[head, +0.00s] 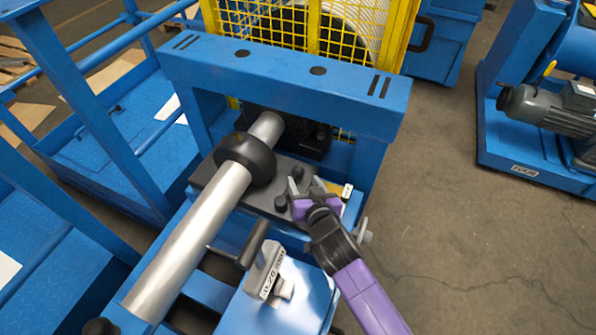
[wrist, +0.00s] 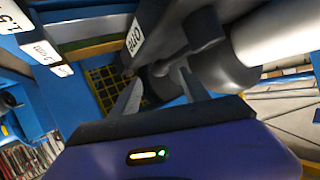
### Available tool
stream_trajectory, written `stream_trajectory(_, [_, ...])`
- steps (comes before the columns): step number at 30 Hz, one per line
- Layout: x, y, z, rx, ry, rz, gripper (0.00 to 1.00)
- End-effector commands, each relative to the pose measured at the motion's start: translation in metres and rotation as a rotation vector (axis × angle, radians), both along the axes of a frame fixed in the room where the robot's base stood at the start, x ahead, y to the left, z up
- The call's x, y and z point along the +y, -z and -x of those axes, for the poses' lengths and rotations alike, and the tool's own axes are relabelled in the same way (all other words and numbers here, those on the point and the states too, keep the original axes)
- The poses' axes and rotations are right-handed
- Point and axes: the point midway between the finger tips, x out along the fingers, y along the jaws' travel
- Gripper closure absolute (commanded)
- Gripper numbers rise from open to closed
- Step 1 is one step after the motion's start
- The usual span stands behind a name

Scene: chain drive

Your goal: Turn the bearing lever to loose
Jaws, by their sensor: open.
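A silver shaft (head: 190,245) runs diagonally through a thick black ring (head: 246,160) at the blue frame. Beside the ring, on a dark plate, are small black knobs, one of them (head: 281,203) just left of my gripper (head: 305,186). I take this cluster to hold the bearing lever, but its setting cannot be read. My gripper is open above the plate, with its fingers pointing towards the frame. In the wrist view its fingers (wrist: 160,92) are apart, and a dark rounded part (wrist: 206,35) stands just beyond the right finger. Contact cannot be told.
A crank with a black grip (head: 251,244) and a labelled grey block (head: 266,272) stand near my arm. The blue crossbeam (head: 285,80) rises behind the plate, with a yellow mesh guard (head: 310,30) beyond. Open floor (head: 450,220) lies to the right.

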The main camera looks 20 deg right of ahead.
Motion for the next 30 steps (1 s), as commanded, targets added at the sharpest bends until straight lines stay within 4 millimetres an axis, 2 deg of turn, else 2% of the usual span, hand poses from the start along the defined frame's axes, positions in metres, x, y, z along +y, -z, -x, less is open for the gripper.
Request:
stream_trajectory(3, [-0.002, 0.006, -0.018, 0.000, 0.000, -0.002, 0.47])
stream_trajectory(10, [-0.005, 0.017, -0.044, -0.001, -0.001, 0.000, 0.47])
stream_trajectory(15, [-0.006, 0.021, -0.052, 0.000, 0.000, 0.000, 0.47])
stream_trajectory(23, [-0.006, 0.021, -0.053, -0.001, -0.001, 0.000, 0.47])
stream_trajectory(26, [-0.006, 0.021, -0.053, -0.001, -0.001, 0.000, 0.62])
stream_trajectory(30, [-0.006, 0.022, -0.053, 0.000, -0.001, 0.001, 0.90])
